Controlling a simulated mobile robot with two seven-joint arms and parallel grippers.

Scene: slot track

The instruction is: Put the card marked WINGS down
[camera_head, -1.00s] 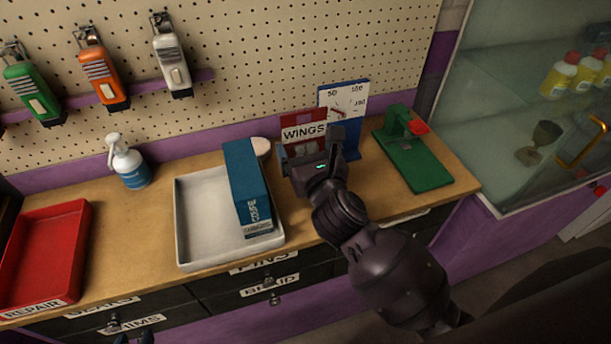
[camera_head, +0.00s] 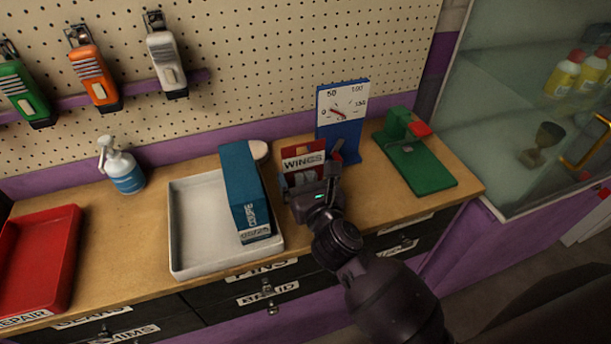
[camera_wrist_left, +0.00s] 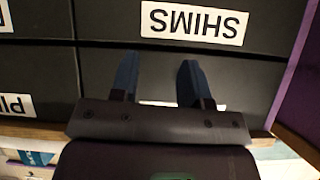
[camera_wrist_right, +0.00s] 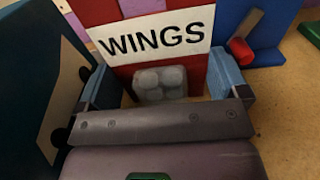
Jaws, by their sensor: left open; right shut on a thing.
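The red card marked WINGS (camera_head: 303,161) stands upright between the jaws of my right gripper (camera_head: 311,172), low over the wooden bench. In the right wrist view, the card (camera_wrist_right: 155,42) fills the space between the blue fingers of that gripper (camera_wrist_right: 160,82), with grey round lumps at its lower part. I cannot tell whether its bottom edge touches the bench, as the gripper hides it. My left gripper (camera_wrist_left: 157,72) is open and empty in front of a black drawer labelled SHIMS (camera_wrist_left: 195,22); it is out of the head view.
A blue box (camera_head: 246,195) stands in a white tray (camera_head: 192,255) left of the card. A blue-based dial gauge (camera_head: 342,105) stands behind it; a green tool (camera_head: 420,165) is at the right. A red tray (camera_head: 50,250) and a pump bottle (camera_head: 124,170) are further left.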

